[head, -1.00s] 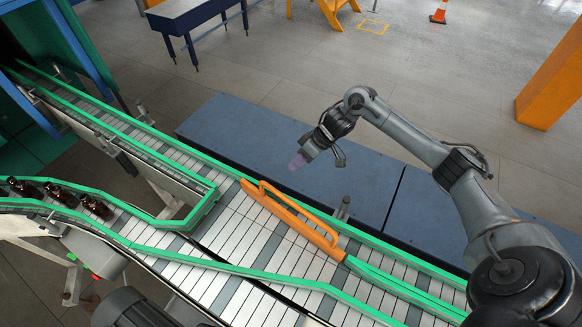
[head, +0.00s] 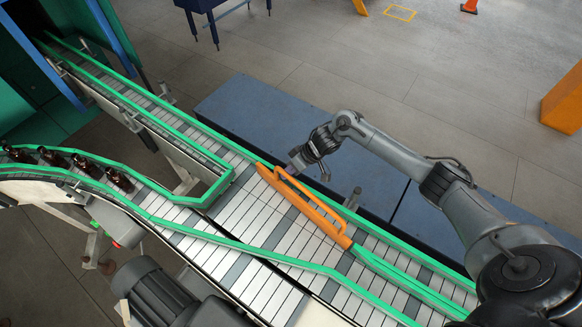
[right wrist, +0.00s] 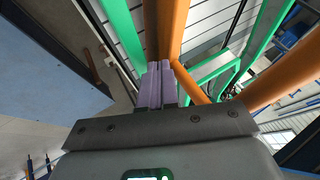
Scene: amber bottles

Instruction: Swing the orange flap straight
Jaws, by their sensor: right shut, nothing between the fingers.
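The orange flap (head: 318,219) is a long bar with a raised handle rail, lying diagonally over the slatted conveyor. Its upper-left end is beside the far green rail, and its lower-right end meets a green divider (head: 405,288). My right gripper (head: 292,168) is shut and empty, close to the flap's upper-left end on the far-rail side. In the right wrist view its pale purple fingers (right wrist: 157,86) are together, right beside the orange flap bars (right wrist: 172,30). I cannot tell whether they touch. My left gripper is not in view.
Several amber bottles (head: 85,167) stand in the green-railed lane at the left. A blue platform (head: 250,115) lies beyond the far rail. A dark motor (head: 155,290) sits below the near rail. The belt around the flap (head: 240,220) is clear.

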